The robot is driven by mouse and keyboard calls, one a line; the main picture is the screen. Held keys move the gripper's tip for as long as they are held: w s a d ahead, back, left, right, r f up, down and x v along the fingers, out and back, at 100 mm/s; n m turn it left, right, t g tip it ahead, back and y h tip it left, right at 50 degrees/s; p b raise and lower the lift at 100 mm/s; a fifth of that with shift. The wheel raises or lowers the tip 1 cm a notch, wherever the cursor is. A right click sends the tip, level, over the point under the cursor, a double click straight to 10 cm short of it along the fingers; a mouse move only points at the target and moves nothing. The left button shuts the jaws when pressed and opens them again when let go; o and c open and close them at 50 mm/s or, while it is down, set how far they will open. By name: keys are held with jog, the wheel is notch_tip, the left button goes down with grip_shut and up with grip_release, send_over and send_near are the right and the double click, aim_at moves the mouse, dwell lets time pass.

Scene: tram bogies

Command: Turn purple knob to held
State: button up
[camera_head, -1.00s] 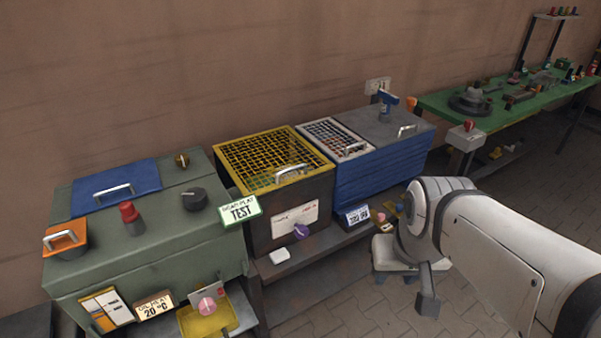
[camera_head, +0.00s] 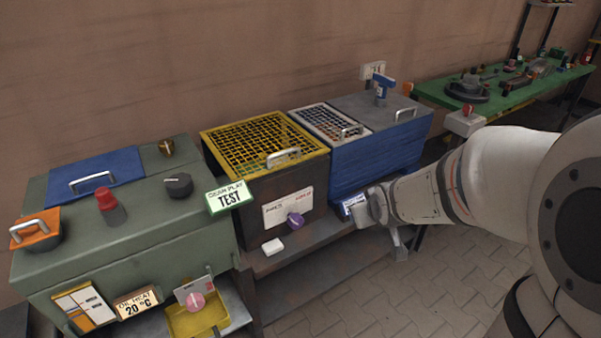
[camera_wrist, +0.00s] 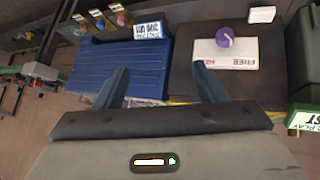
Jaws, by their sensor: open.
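The purple knob (camera_head: 295,220) sits on the lower front of the dark box with the yellow grid top (camera_head: 262,136), on a white label plate (camera_head: 284,207). In the wrist view the knob (camera_wrist: 225,38) shows upside down near the top, above the label plate (camera_wrist: 226,54).
A green-grey cabinet (camera_head: 120,238) with a "TEST" sign (camera_head: 230,196) stands left of the dark box. A blue box (camera_head: 375,150) stands right of it. A small white block (camera_head: 272,246) lies on the shelf below the knob. The floor in front (camera_head: 350,290) is clear.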

jog(key=w+a+f+n+t+y+b, duration=0.2)
jog(key=w+a+f+b, duration=0.1)
jog(key=w+f, duration=0.4)
jog(key=n+t+y+b, duration=0.5)
jog(key=n+y+b, duration=0.1)
jog(key=y+b, duration=0.2)
send_near(298, 224)
jog(key=x, duration=1)
jog(key=shift+w+a, duration=0.2)
jog(key=shift+a, duration=0.05)
jog(key=c, duration=1)
